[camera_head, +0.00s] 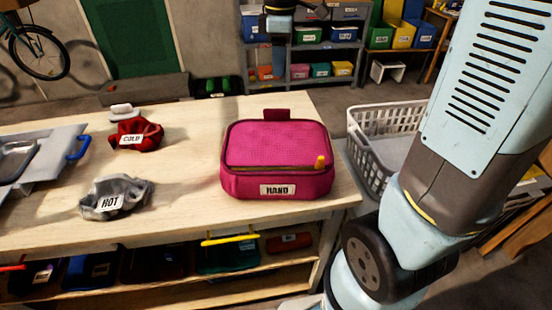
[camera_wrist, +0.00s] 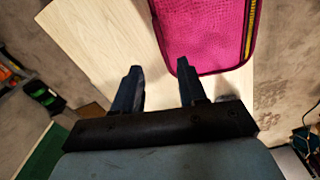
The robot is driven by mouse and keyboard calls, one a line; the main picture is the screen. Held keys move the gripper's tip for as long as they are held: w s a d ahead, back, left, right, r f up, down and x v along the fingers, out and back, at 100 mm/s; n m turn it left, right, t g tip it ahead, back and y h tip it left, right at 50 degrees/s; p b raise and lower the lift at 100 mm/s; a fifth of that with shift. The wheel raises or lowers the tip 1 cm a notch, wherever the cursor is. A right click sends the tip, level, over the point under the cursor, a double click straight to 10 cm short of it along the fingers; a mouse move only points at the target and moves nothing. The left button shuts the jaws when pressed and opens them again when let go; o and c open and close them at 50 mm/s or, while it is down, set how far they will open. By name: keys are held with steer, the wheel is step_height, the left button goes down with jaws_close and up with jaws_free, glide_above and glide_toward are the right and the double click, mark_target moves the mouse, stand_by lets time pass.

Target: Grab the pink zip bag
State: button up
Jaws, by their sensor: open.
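The pink zip bag (camera_head: 278,150) sits on the right part of the wooden table, with a "HAND" label and an orange zip pull on its front. In the wrist view the pink bag (camera_wrist: 203,32) shows at the top right, with its yellow zip along its right side. My gripper (camera_wrist: 159,75) is open and empty. Its right finger appears close to the bag's near edge in that view; I cannot tell whether they touch. The left finger is over the bare table.
On the table (camera_head: 185,195) lie a red "COLD" cloth bundle (camera_head: 136,133), a grey "HOT" bundle (camera_head: 115,197) and a grey sink unit (camera_head: 35,165) at left. A white laundry basket (camera_head: 385,135) stands right of the table. Shelves with bins (camera_head: 308,35) stand behind.

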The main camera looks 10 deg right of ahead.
steer(key=w+f+n, duration=0.1)
glide_above(277, 110)
steer(key=f, duration=0.8)
steer(key=shift+w+a, duration=0.2)
steer(key=shift+w, duration=0.1)
steer(key=shift+s+d+f, duration=0.1)
steer(key=shift+f, duration=1.35)
steer(key=shift+s+d+f, duration=0.1)
steer(key=shift+f, duration=1.3)
steer(key=shift+c, duration=0.4)
jaws_close()
steer(key=shift+w, duration=0.1)
